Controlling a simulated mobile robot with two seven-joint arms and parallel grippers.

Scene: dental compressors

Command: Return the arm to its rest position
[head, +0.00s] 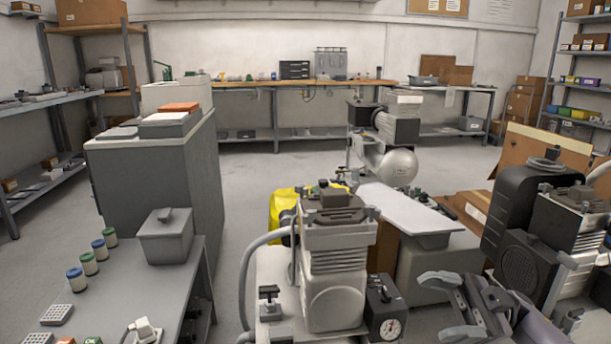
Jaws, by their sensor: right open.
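My right gripper (452,306) shows at the bottom right of the head view, low and close to the camera. Its two grey fingers are spread apart, with nothing visible between them. It is to the right of the grey dental compressor (335,250) with the black pressure gauge box (385,308). The black-and-grey compressor (525,240) stands behind it and to its right. I cannot tell how far the gripper is from either one. Most of my right arm is outside the picture. My left gripper is not in view.
A grey side table (130,285) at the left holds several small jars and a lidded grey bin (165,236). A large grey cabinet (155,185) stands behind it. Another compressor (390,160) stands farther back. Open floor (260,165) lies before the rear workbench (255,84).

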